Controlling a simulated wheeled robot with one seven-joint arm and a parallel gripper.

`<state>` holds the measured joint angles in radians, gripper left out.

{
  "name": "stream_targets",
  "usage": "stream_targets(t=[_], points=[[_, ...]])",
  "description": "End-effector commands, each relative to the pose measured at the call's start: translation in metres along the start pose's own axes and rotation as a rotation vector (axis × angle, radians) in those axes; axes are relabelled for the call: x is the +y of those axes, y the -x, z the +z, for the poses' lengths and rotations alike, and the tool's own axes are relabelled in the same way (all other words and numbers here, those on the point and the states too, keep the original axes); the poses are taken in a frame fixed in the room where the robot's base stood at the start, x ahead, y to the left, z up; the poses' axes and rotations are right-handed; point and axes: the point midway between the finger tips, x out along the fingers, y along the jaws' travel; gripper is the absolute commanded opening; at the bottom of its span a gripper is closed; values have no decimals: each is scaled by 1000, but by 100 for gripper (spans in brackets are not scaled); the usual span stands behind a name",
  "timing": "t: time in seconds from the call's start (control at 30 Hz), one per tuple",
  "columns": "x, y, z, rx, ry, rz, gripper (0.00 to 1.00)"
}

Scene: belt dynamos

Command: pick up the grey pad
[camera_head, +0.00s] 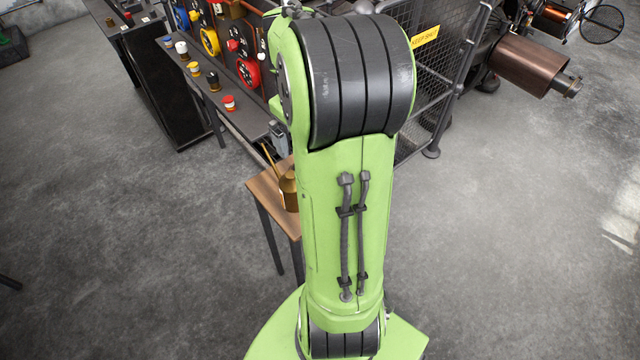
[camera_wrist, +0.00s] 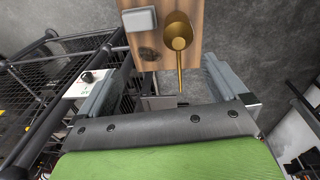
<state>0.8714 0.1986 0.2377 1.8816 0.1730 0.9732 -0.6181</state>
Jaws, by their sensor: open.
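The grey pad (camera_wrist: 140,19) is a small light-grey block lying on a wooden table top at the top of the wrist view. A brass can with a long thin spout (camera_wrist: 178,30) stands close to its right. My gripper (camera_wrist: 160,86) is open and empty, its two fingers wide apart. In the wrist picture the pad lies above the fingertips, not between them. In the head view my arm hides the gripper, and the pad cannot be seen there.
The small wooden table (camera_head: 266,190) also shows in the head view, with the brass can (camera_head: 289,191) on it. A bench (camera_head: 243,122) with small coloured pots stands behind it. A wire-mesh guard (camera_wrist: 62,70) stands close by. The grey floor at left is open.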

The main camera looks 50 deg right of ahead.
Motion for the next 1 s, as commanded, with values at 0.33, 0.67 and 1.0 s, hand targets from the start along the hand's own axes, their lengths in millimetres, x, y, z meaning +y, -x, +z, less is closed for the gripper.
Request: stream_targets(t=[0.33, 0.67, 1.0], points=[[63, -87, 12, -57, -50, -86, 100], [56, -165, 16, -58, -52, -85, 100], [54, -210, 14, -58, -53, -86, 100]])
